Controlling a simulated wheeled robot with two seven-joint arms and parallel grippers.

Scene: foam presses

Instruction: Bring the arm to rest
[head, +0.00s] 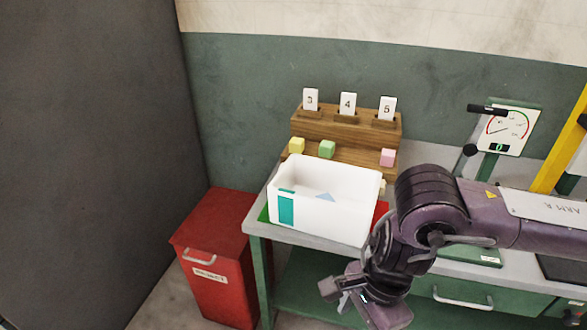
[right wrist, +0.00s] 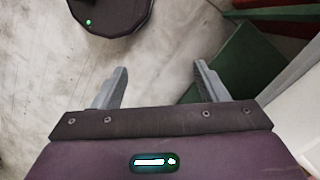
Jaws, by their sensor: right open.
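My right arm comes in from the right in the head view, bent downward in front of the bench. My right gripper (head: 338,295) hangs low in front of the bench, below the white bin. In the right wrist view its two grey fingers (right wrist: 155,85) stand wide apart with nothing between them, over the bare concrete floor. My left gripper is in neither view.
A white bin (head: 335,213) with a teal patch stands on the green bench (head: 259,232). Behind it a wooden rack (head: 331,125) carries number cards and coloured foam blocks. A red waste bin (head: 215,240) stands at the left. A dial gauge (head: 508,128) is at the right.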

